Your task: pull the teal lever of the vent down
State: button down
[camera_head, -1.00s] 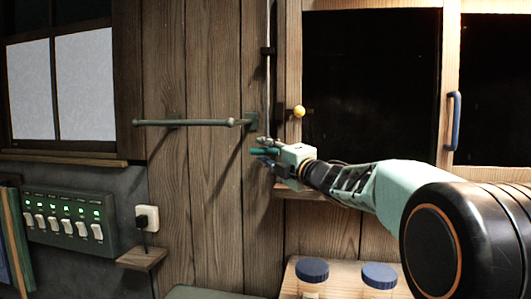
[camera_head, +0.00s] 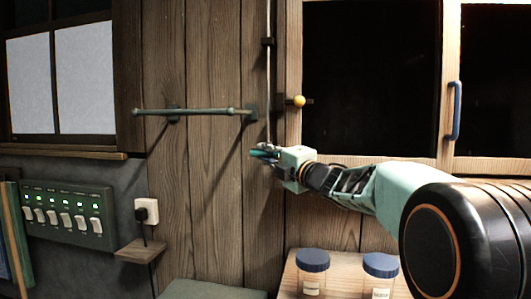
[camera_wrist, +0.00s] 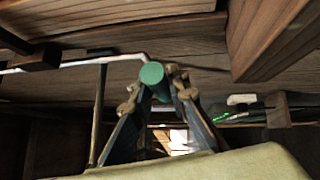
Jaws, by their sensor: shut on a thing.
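The teal lever (camera_head: 260,153) is a short grip at the bottom end of a thin upright metal rod (camera_head: 268,85) on the plank wall. In the wrist view its round teal end (camera_wrist: 152,73) sits between my fingertips, with the pale rod (camera_wrist: 90,61) running to it from the left. My gripper (camera_head: 268,151) is shut on the teal lever; the fingers also show in the wrist view (camera_wrist: 157,97) and hide part of it. The vent itself cannot be made out.
A grey-green rail (camera_head: 185,112) juts from the wall left of the rod. A yellow knob (camera_head: 299,101) is just above my gripper on the right, beside a dark-paned cabinet (camera_head: 370,80). Blue-lidded jars (camera_head: 312,261) stand on a wooden surface below. A switch panel (camera_head: 68,217) is at left.

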jog(key=shift+f+b, duration=0.3)
jog(key=shift+f, duration=0.6)
jog(key=shift+r, duration=0.15)
jog(key=c, duration=1.8)
grip_release()
jog(key=shift+c, duration=0.2)
jog(key=v, duration=1.2)
jog(key=shift+o, duration=0.5)
